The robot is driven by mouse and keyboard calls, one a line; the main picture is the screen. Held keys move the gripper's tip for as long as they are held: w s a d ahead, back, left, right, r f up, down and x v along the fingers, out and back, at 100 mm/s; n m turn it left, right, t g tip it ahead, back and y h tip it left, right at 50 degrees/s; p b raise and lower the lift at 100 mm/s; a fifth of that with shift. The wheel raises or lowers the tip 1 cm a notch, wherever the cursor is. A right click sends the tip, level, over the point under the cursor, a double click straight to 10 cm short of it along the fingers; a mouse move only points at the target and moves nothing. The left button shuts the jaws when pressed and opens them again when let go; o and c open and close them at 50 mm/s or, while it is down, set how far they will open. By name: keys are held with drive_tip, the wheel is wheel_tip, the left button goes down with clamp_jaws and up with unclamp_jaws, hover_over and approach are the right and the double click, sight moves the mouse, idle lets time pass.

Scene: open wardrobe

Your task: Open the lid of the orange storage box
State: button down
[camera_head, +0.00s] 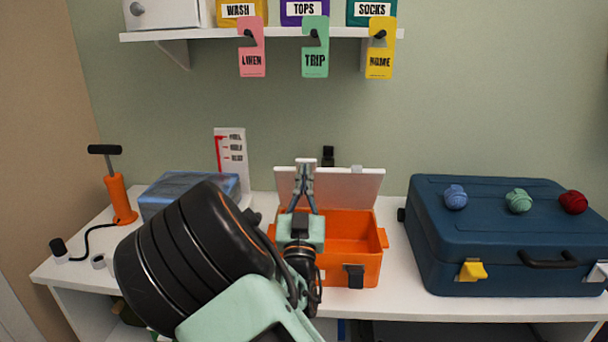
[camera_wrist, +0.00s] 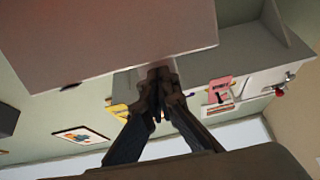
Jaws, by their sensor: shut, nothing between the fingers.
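The orange storage box (camera_head: 352,271) stands on the white counter with its white lid (camera_head: 350,186) raised, roughly upright along the back edge. The box interior shows and looks empty on the visible right side. A dark latch (camera_head: 354,276) is on its front. My gripper (camera_head: 305,167) points upward over the left part of the box, with its tips in front of the lid's upper left part. The fingers are shut with nothing between them; they also show in the wrist view (camera_wrist: 160,76). Whether they touch the lid cannot be told. My arm hides the box's left front.
A blue suitcase (camera_head: 505,262) with several yarn balls stands right. An orange pump (camera_head: 117,198) and a blue translucent box (camera_head: 180,187) stand left. A wall shelf (camera_head: 350,32) with hanging tags is above. Little counter is free between box and suitcase.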

drive_tip(key=w+r+g+p, duration=0.1)
drive_tip(key=w, duration=0.1)
drive_tip(key=w+r+g+p, duration=0.1)
drive_tip(key=w+p, duration=0.1)
drive_tip(key=w+r+g+p, duration=0.1)
drive_tip(key=w+p, duration=0.1)
drive_tip(key=shift+w+d+r+g, duration=0.1)
drive_tip(key=shift+w+r+g, duration=0.05)
drive_tip(key=shift+r+g, duration=0.15)
drive_tip(key=shift+w, duration=1.25)
drive_tip(key=shift+r, duration=0.1)
